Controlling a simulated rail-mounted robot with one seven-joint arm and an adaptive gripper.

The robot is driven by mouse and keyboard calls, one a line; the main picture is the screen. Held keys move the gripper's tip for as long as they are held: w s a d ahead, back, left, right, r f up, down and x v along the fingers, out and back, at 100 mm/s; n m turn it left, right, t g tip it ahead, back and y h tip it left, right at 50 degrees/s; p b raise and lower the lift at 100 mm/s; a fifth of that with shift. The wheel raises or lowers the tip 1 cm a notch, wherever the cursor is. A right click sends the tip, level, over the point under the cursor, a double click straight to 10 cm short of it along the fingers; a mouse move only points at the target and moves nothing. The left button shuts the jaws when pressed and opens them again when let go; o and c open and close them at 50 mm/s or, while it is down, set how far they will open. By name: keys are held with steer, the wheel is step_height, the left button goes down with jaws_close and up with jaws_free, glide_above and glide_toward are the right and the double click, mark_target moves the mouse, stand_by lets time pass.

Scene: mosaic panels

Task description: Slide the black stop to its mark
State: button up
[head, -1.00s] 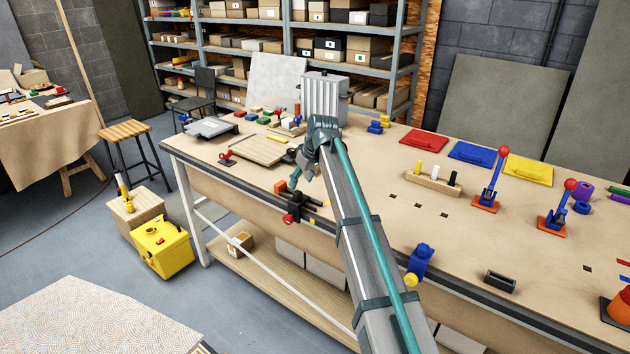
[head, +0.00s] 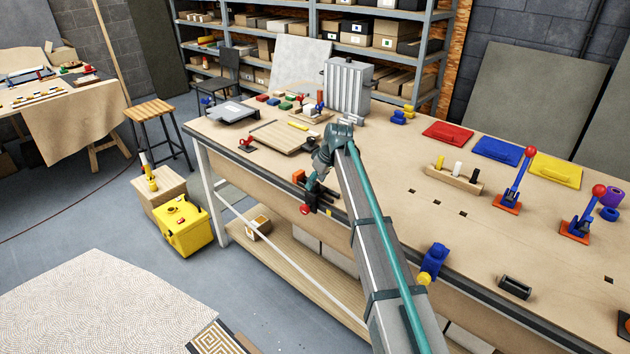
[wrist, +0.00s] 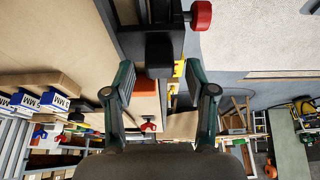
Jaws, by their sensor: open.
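The black stop (head: 315,197) sits on the dark rail along the bench's front edge, with a red knob (head: 305,209) on its front side. In the wrist view the stop (wrist: 159,55) is a dark block with the red knob (wrist: 201,15) at its right. My gripper (head: 318,187) is at the stop, partly covering it. In the wrist view my gripper (wrist: 158,78) is open, one finger on each side of the stop's near end, with gaps showing. An orange block (head: 298,176) is left of the stop by the rail. I cannot make out the mark clearly.
A board (head: 283,138) and a red-handled clamp (head: 247,143) lie on the bench left of my arm. A blue fixture with a yellow knob (head: 432,262) is on the front edge to the right. Free floor lies in front of the bench.

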steer(key=shift+x, duration=0.8)
jaws_close()
